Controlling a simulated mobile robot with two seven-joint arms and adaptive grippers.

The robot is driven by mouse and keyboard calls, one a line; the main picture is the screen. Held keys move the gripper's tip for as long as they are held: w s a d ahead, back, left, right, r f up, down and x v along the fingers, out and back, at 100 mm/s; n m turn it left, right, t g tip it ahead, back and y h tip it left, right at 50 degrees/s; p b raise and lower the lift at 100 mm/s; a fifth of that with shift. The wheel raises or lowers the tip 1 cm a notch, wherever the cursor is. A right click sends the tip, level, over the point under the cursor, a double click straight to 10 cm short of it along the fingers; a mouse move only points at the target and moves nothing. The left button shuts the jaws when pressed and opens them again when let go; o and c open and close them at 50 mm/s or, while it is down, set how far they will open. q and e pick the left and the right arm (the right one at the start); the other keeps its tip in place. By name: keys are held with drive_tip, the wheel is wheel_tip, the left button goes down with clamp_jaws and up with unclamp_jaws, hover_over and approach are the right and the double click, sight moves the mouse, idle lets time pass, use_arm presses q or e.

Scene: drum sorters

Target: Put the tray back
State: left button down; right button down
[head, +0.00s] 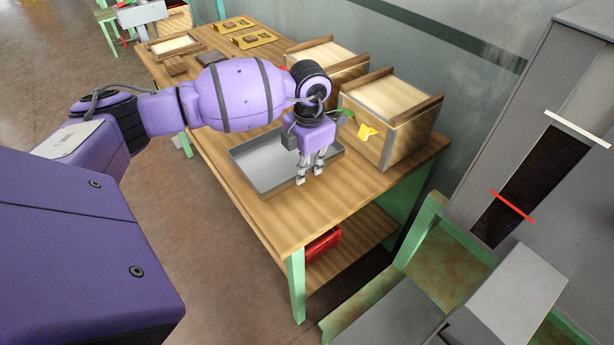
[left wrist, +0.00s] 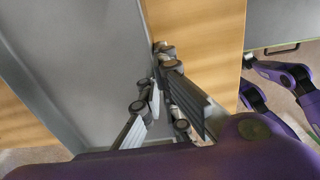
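The grey metal tray (head: 262,172) lies flat on the wooden table (head: 290,222), in front of the wooden boxes. My left gripper (head: 311,177) points down at the tray's right-hand side. Its two fingertips stand apart, and nothing is seen clamped between them. In the left wrist view the gripper (left wrist: 160,85) is over the edge of the tray (left wrist: 95,50), with bare wood beyond. The tray's rim runs toward the gap between the fingers; whether they touch it I cannot tell. My right gripper is not in view.
Two wooden boxes (head: 405,115) (head: 325,55) stand along the table's wall side, the nearer with a yellow marker (head: 366,131). Yellow plates (head: 253,40) and a small box (head: 172,46) are at the far end. A red object (head: 322,245) is on the lower shelf. A grey cabinet (head: 565,60) stands right.

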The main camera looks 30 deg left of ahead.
sight(307, 177)
use_arm(q)
drive_tip(key=shift+a+f, duration=0.1)
drive_tip(key=shift+f, duration=1.5)
drive_tip(key=shift+f, duration=0.1)
drive_tip(key=shift+f, duration=0.15)
drive_tip(key=c, duration=2)
unclamp_jaws()
